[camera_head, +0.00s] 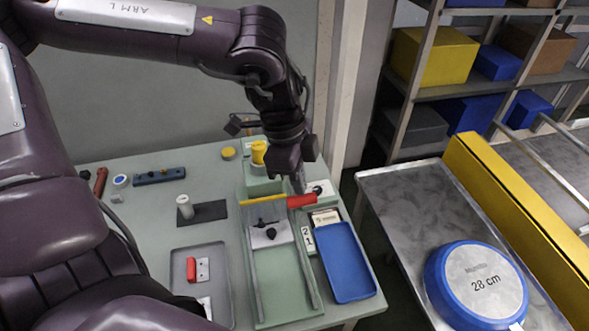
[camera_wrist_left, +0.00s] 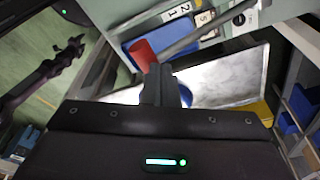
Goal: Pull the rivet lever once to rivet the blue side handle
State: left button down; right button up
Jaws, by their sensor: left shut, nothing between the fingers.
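My left gripper (camera_head: 298,182) is above the back right of the green fixture (camera_head: 262,312), shut and empty. Right below its fingers is the red grip (camera_head: 302,201) of the rivet lever. In the left wrist view the red grip (camera_wrist_left: 142,52) shows just beyond the shut fingers (camera_wrist_left: 165,85), at the end of a grey bar (camera_wrist_left: 205,30); I cannot tell whether they touch. The blue pan (camera_head: 474,283), marked 28 cm, lies upside down on a metal table. I cannot make out the blue side handle. A dark purple arm (camera_wrist_left: 40,82), apparently mine, shows in the wrist view, its gripper state unclear.
A blue tray (camera_head: 347,262) lies right of the fixture. A grey tray (camera_head: 180,252) with a red-and-white part lies left of it. A yellow spool (camera_head: 259,152) stands behind. A yellow rail (camera_head: 515,215) borders the metal table (camera_head: 395,185). Shelves with boxes stand behind.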

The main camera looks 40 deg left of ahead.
aim_at(299, 199)
pick_arm(q)
jog(key=shift+f, duration=0.15)
jog(key=shift+s+d+f+b, duration=0.15)
jog(key=shift+d+f+b, duration=0.05)
jog(key=shift+f+b, duration=0.45)
jog(key=shift+s+d+f+b, duration=0.2)
jog(key=shift+f+b, duration=0.4)
jog(key=shift+b, duration=0.05)
jog(key=shift+s+d+f+b, duration=0.15)
jog(key=shift+d+f+b, duration=0.05)
jog(key=shift+f+b, duration=0.45)
jog(key=shift+s+d+f+b, duration=0.2)
jog(key=shift+d+f+b, duration=0.05)
jog(key=shift+f+b, duration=0.25)
jog(key=shift+f, duration=0.1)
jog(key=shift+s+d+r+p, duration=0.1)
jog(key=shift+r+p, duration=1.1)
jog(key=shift+r, duration=0.75)
jog(key=shift+d+r+p, duration=0.1)
jog(key=shift+r+p, duration=1.05)
jog(key=shift+r, duration=0.8)
notch_tip(299, 199, up, 10)
jog(key=p, duration=0.7)
jog(key=shift+s+d+r, duration=0.15)
jog(key=shift+s+d, duration=0.2)
jog(key=shift+r, duration=0.1)
